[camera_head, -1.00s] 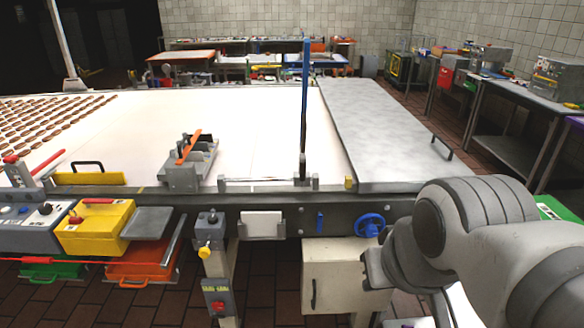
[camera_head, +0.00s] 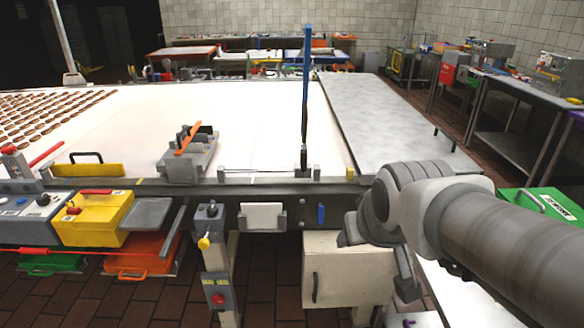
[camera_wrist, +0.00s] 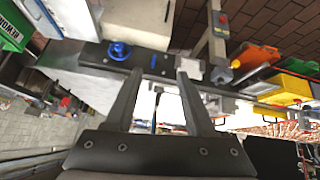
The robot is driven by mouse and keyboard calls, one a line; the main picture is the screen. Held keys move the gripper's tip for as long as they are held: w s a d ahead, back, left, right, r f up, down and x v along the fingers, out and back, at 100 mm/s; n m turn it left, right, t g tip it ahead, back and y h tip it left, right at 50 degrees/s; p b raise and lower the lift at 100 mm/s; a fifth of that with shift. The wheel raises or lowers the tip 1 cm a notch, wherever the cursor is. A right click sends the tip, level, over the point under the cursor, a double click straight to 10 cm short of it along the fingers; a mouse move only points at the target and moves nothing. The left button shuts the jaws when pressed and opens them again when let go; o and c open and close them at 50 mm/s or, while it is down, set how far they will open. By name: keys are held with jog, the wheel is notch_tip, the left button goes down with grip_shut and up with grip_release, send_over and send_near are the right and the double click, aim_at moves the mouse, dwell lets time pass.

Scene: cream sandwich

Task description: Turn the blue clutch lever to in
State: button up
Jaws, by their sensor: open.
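A tall lever with a long blue upper shaft (camera_head: 306,75) and a dark lower part stands nearly upright at the front edge of the white belt table in the head view. A small blue piece (camera_head: 321,214) sits on the dark front rail below it, and also shows in the wrist view (camera_wrist: 153,61). Which of the two is the clutch lever is not labelled. My gripper (camera_head: 347,233) is right of the small blue piece, in front of the rail. In the wrist view my gripper (camera_wrist: 161,76) is open and empty, its fingers spread towards the rail.
A blue handwheel (camera_wrist: 119,51) is on the rail in the wrist view; my arm hides it in the head view. A beige cabinet (camera_head: 345,275) stands below. A grey box with yellow knob (camera_head: 208,225) and a white holder (camera_head: 262,217) are to the left.

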jog(key=w+f+n+t+b, duration=0.15)
jog(key=w+f+b, duration=0.25)
jog(key=w+f, duration=0.7)
jog(key=m+t+b, duration=0.3)
jog(key=t+b, duration=0.6)
jog(key=b, duration=0.3)
send_near(321, 222)
jog(key=w+b, duration=0.2)
jog(key=w, duration=0.6)
jog(key=shift+w+b, duration=0.4)
jog(key=shift+c, duration=0.2)
grip_shut()
